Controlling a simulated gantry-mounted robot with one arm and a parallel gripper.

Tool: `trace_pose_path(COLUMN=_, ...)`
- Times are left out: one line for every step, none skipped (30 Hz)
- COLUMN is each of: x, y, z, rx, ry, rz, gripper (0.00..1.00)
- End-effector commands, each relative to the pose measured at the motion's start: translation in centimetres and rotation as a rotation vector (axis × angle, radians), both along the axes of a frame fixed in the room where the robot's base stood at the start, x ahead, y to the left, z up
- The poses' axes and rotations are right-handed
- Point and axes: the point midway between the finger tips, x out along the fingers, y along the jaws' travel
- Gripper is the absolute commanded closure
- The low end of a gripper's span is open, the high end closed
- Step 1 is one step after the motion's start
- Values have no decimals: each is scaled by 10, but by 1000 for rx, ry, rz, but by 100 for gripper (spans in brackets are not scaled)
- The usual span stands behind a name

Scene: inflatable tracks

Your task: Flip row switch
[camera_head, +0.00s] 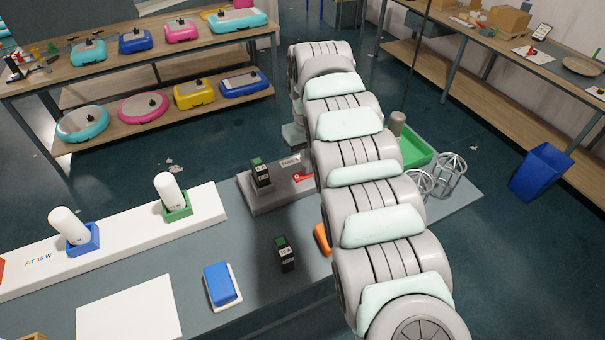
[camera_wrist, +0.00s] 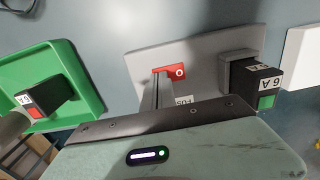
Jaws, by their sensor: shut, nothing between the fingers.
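A small red switch (camera_wrist: 176,72) with a white "O" sits on a grey base plate (camera_wrist: 211,62) in the wrist view. In the head view the red switch (camera_head: 303,176) shows just left of my arm, on the grey base (camera_head: 272,199). My gripper (camera_wrist: 158,78) is shut and empty. Its narrow fingertips appear right at the left end of the switch; I cannot tell whether they touch. A black fuse block (camera_wrist: 250,77) marked "6 A" stands on the base, right of the switch in the wrist view. My arm hides most of the gripper in the head view.
A green tray (camera_wrist: 88,64) holds a black block (camera_wrist: 48,102) with a red end. On the bench, another black block (camera_head: 284,253), a blue block (camera_head: 221,284) and a white strip with two lamps (camera_head: 120,238) stand left of my arm. Wire cages (camera_head: 451,178) stand right.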

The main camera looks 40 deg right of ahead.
Motion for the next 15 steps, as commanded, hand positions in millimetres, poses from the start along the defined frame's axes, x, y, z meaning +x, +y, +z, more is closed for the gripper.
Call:
trace_pose_path(x=0, y=0, z=-2, rx=0, ry=0, rz=0, gripper=100)
trace_pose_path(x=0, y=0, z=-2, rx=0, ry=0, rz=0, gripper=100)
trace_pose_path(x=0, y=0, z=-3, rx=0, ry=0, rz=0, gripper=100)
trace_pose_path(x=0, y=0, z=-3, rx=0, ry=0, rz=1, gripper=100)
trace_pose_path(x=0, y=0, z=-4, rx=0, ry=0, rz=0, gripper=100)
trace_pose_path(x=0, y=0, z=-3, rx=0, ry=0, rz=1, gripper=100)
trace_pose_path(x=0, y=0, z=-3, rx=0, ry=0, rz=1, gripper=100)
trace_pose_path(x=0, y=0, z=-2, rx=0, ry=0, rz=1, gripper=100)
trace_pose_path(x=0, y=0, z=-1, rx=0, ry=0, rz=1, gripper=100)
trace_pose_path(x=0, y=0, z=0, rx=0, ry=-1, rz=1, gripper=100)
trace_pose_path(x=1, y=0, z=1, rx=0, ry=-1, rz=1, gripper=100)
trace_pose_path(x=1, y=0, z=4, rx=-1, ry=-2, rz=1, gripper=100)
trace_pose_path(x=1, y=0, z=6, rx=-1, ry=-2, rz=1, gripper=100)
trace_pose_path(x=1, y=0, z=8, rx=-2, ry=-3, rz=1, gripper=100)
trace_pose_path(x=1, y=0, z=11, rx=-2, ry=-3, rz=2, gripper=100)
